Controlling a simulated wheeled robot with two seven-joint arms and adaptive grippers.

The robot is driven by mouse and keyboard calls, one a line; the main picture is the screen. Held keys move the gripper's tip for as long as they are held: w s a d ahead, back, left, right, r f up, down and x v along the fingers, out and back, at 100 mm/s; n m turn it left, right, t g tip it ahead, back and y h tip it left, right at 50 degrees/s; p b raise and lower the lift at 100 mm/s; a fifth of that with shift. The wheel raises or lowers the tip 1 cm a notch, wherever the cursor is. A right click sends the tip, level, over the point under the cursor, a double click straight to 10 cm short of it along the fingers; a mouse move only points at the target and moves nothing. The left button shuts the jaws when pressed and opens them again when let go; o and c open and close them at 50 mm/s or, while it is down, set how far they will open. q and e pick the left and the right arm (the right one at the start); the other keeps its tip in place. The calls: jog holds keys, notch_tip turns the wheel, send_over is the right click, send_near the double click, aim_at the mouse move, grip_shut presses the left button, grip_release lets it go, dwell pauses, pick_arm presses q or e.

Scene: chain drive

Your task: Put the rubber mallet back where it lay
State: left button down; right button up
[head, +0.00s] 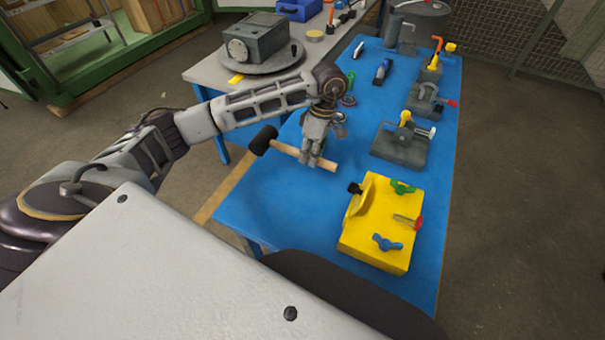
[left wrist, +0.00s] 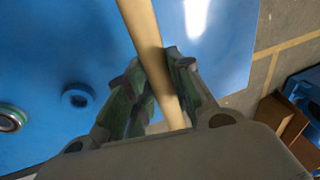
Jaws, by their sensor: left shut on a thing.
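The rubber mallet has a black head (head: 264,140) and a pale wooden handle (head: 288,150). My left gripper (head: 312,162) is shut on the handle, with the head out to the left and the handle's end to the right. In the left wrist view the handle (left wrist: 141,25) runs between the two fingers (left wrist: 158,85), and the mallet's head is out of sight. The mallet is over the blue table (head: 270,205); I cannot tell whether it touches the top. My right gripper is not in view.
A yellow block (head: 375,250) with green, red and blue handles stands at the table's near right. Grey fixtures (head: 400,150) line the right edge, and small round parts (head: 349,100) lie beyond the gripper. A grey bench (head: 205,72) with a turntable stands behind. The table's near left is clear.

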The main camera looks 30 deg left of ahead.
pick_arm(q)
jog(key=shift+s+r, duration=0.1)
send_over(308, 183)
jog(key=f, duration=0.5)
jog(key=shift+w+d+p, duration=0.1)
jog(key=shift+w+p, duration=0.2)
jog(key=shift+p, duration=0.1)
jog(key=shift+f, duration=0.65)
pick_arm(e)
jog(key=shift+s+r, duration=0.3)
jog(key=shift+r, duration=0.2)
pick_arm(q)
jog(key=shift+f, duration=0.1)
jog(key=shift+w+p+x, duration=0.2)
jog(key=shift+x, duration=0.65)
jog(key=shift+w+p+x, duration=0.15)
jog(key=shift+x, duration=0.7)
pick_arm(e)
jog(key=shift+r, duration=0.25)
pick_arm(q)
jog(key=shift+d+f, duration=0.15)
jog(key=shift+d, duration=0.05)
jog(key=c, duration=1.3)
grip_release()
jog(key=shift+o, duration=0.2)
